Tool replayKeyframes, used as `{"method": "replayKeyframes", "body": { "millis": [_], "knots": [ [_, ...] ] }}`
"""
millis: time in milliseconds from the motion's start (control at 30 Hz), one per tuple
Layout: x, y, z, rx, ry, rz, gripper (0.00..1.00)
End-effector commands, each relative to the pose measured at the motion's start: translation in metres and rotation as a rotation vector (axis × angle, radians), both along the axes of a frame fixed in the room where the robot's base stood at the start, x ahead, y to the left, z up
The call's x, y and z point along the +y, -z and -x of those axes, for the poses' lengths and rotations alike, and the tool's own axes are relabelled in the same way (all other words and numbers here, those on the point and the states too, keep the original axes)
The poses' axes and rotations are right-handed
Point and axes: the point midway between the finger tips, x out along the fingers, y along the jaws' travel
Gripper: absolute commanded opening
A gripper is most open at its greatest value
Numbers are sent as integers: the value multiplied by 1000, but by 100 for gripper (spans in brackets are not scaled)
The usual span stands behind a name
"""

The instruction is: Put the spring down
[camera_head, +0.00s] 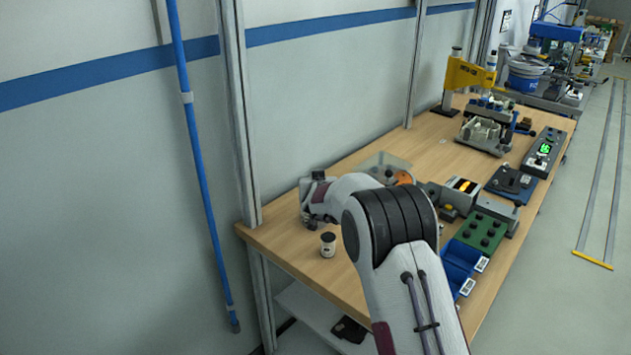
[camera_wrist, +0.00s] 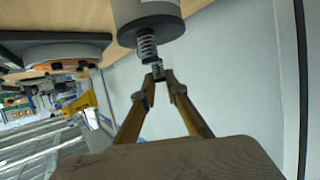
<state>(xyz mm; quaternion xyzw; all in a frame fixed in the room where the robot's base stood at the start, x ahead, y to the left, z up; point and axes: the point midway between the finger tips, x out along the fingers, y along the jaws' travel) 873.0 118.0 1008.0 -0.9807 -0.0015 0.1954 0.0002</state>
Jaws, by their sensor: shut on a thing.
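In the wrist view, my gripper (camera_wrist: 160,82) is shut on a small metal coil spring (camera_wrist: 159,70), held between its two fingertips. A second coiled piece (camera_wrist: 147,46) shows right beside it, against the end of a grey cylinder (camera_wrist: 150,12). I cannot tell whether the two coils touch or are parts of one spring. In the head view, my arm reaches to the far left part of the table. The spring and the fingertips are hidden there behind the wrist.
The wooden table (camera_head: 292,238) holds a small white pot with a dark lid (camera_head: 328,246) near its left edge. A yellow press (camera_head: 468,75) stands at the back.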

Motion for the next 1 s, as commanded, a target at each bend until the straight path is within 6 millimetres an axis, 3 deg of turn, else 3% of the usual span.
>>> {"method": "replayKeyframes", "body": {
  "millis": [267,300,333,1000],
  "knots": [
    [0,5,0,1,0,0,0],
    [0,5,0,0,0,0,23],
    [0,5,0,0,0,0,29],
    [0,-4,5,-1,0,0,29]
  ]
}}
